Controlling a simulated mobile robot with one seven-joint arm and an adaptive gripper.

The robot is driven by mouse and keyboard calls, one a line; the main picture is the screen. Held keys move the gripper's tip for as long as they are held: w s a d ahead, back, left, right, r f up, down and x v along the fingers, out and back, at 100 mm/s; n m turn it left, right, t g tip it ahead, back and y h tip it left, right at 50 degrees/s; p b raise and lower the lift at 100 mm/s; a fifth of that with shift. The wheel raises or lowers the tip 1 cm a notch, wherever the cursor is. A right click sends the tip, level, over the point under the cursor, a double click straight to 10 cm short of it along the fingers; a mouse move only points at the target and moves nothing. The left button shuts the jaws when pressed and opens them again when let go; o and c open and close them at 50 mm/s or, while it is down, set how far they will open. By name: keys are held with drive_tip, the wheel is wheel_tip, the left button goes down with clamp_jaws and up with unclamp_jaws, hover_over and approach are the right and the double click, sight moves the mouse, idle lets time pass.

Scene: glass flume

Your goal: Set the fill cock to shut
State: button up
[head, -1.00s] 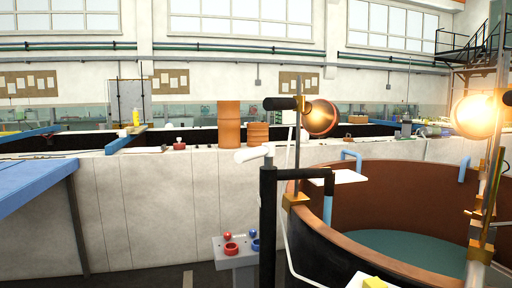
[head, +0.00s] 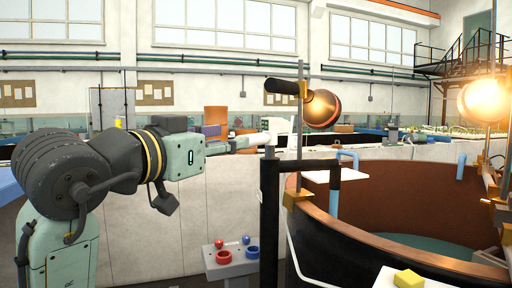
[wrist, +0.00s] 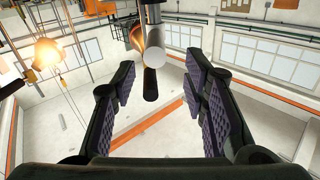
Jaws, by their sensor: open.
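The fill cock appears to be the white bar-like lever (head: 252,139) on top of a black standpipe (head: 269,215) beside the round tank. The lever points left from the pipe in the head view. My gripper (head: 222,147) is at the lever's left end, with its fingers pointing right along it. In the wrist view my gripper (wrist: 165,100) is open, with dark ribbed pads on both sides. The lever's round white end (wrist: 154,56) shows ahead between the fingers, a little left of centre. No contact is visible. The gap to the lever is hard to judge.
A copper lamp (head: 321,108) on a rod stands just behind the standpipe; its black back end (wrist: 150,86) shows in the wrist view. The brown tank (head: 400,200) lies to the right. A pedestal (head: 232,265) with red and blue controls stands low at left.

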sight(259, 138)
drive_tip(key=p+x, duration=0.1)
drive_tip(key=x, duration=0.4)
drive_tip(key=p+x, duration=0.1)
drive_tip(key=x, duration=0.5)
drive_tip(key=shift+s+d+f, duration=0.15)
drive_tip(key=shift+d+f, duration=0.05)
drive_tip(key=shift+f, duration=0.05)
drive_tip(key=shift+c, duration=0.5)
clamp_jaws()
drive_tip(key=shift+a, duration=0.1)
